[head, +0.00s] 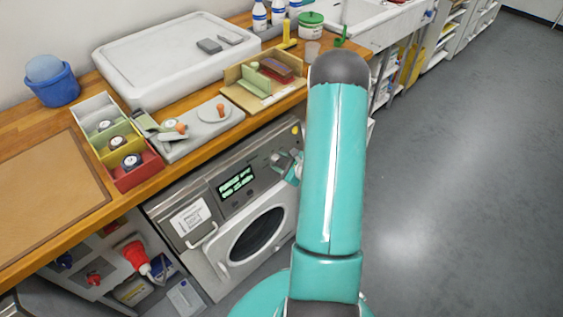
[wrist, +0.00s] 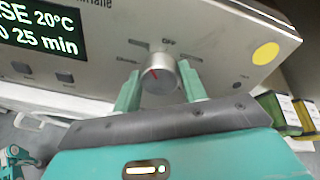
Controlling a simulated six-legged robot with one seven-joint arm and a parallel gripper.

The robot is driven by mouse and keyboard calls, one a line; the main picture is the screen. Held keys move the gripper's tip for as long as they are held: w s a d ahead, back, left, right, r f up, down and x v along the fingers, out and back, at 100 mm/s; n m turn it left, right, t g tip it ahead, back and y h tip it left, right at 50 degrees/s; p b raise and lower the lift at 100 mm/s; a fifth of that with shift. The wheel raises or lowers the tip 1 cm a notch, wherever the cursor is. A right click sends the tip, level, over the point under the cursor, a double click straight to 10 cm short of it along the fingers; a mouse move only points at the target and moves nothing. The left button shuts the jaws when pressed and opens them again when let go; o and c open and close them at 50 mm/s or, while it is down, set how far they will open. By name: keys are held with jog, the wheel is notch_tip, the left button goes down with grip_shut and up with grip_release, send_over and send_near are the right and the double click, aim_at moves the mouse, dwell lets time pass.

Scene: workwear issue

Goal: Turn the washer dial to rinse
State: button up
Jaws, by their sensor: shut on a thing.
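The washer (head: 212,262) is a grey front-loader under the wooden counter, with a round dark door. Its dial (wrist: 162,82) is a silver knob with a red pointer mark, which points up and slightly left in the wrist view. An "OFF" label is printed above the dial, to the right of the mark; other labels are too small to read. My gripper (head: 290,166) is at the panel's right part. Its green fingers are closed on the dial from both sides. The display (wrist: 40,28) shows "SE 20°C" and "25 min", with its left part cut off.
A yellow round sticker (wrist: 266,53) is right of the dial. Grey floor (head: 460,180) is clear at right.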

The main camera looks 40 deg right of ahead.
jog(key=shift+n, duration=0.5)
jog(key=o, duration=1)
jog(key=shift+s, duration=0.1)
jog(key=v, duration=1.3)
jog(key=shift+s+r, duration=0.1)
jog(key=shift+s, duration=0.2)
